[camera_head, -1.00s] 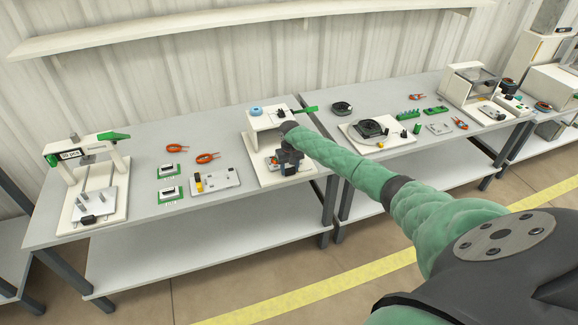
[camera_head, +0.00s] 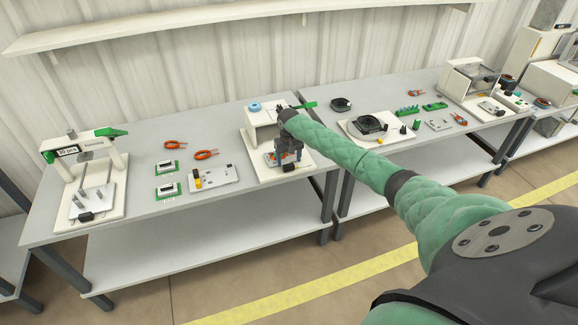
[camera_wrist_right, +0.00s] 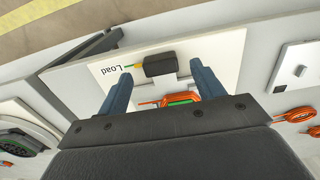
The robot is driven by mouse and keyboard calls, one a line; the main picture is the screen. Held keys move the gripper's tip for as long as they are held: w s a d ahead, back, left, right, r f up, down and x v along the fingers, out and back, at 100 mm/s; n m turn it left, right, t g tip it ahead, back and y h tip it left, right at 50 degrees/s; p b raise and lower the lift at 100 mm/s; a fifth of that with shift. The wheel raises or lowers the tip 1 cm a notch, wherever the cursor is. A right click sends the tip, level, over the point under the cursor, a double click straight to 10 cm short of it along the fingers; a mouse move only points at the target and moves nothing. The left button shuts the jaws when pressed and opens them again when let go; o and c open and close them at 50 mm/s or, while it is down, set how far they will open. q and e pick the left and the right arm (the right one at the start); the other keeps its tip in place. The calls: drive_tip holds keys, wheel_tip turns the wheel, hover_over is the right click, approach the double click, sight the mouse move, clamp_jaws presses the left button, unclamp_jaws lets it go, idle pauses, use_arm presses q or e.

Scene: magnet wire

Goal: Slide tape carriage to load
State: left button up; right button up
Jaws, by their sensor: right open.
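The tape station is a white base (camera_head: 306,163) with a raised white housing (camera_head: 252,118), a blue tape roll (camera_head: 254,106) and a green lever (camera_head: 303,105). In the right wrist view a black block (camera_wrist_right: 160,64), seemingly the carriage's handle, sits on the white plate beside the printed word "Load" (camera_wrist_right: 116,70). An orange wire coil with a green piece (camera_wrist_right: 180,99) lies behind it, partly hidden by my gripper. My right gripper (camera_wrist_right: 157,80) is open above the station, its fingers on either side of the block's line; contact cannot be told. My left gripper is not in view.
A black round fixture (camera_head: 371,125) stands on the right bench.

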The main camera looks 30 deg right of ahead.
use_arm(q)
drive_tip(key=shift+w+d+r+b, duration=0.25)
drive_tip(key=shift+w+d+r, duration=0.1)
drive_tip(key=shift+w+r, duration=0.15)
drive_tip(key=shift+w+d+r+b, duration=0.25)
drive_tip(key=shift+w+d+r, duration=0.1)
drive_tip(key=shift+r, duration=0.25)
use_arm(e)
drive_tip(key=shift+r, duration=2.2)
